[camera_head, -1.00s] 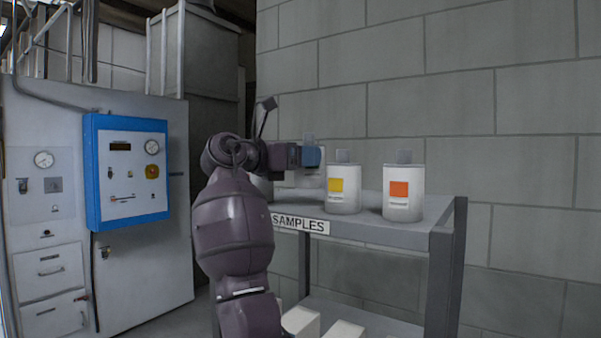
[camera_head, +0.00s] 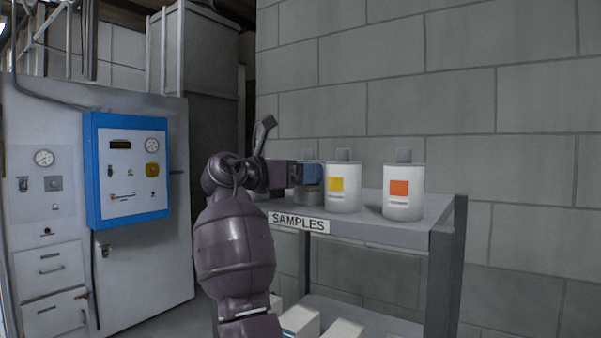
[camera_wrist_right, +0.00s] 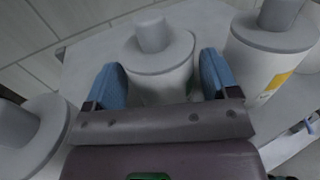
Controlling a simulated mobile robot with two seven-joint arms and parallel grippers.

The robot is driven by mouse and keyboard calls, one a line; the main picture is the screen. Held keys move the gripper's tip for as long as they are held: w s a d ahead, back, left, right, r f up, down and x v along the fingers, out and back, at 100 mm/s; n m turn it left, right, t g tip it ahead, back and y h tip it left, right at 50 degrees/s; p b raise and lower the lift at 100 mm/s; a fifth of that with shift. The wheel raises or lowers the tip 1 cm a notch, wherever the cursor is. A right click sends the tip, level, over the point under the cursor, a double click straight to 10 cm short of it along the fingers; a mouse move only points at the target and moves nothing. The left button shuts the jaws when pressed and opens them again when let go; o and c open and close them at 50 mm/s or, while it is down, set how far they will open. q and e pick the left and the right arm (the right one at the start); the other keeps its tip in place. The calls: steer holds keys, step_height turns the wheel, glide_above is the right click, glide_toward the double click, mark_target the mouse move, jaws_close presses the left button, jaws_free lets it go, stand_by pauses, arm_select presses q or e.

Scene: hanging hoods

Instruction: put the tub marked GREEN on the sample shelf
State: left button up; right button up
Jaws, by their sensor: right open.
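My right gripper (camera_head: 311,173) is open, low over the left part of the sample shelf (camera_head: 420,218), which bears a SAMPLES sign (camera_head: 299,222). In the right wrist view its blue fingers (camera_wrist_right: 165,80) stand on either side of a white tub (camera_wrist_right: 165,82) with a grey lid and knob. My left gripper is not in view.
Another lidded tub (camera_wrist_right: 30,135) is close at the left in the right wrist view. White boxes (camera_head: 302,322) sit below the shelf top. A block wall (camera_head: 450,100) rises behind. A blue control panel (camera_head: 128,168) is on a grey cabinet at the left.

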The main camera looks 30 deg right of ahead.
steer(key=shift+r, duration=0.15)
steer(key=a+b, duration=0.1)
steer(key=a, duration=1.1)
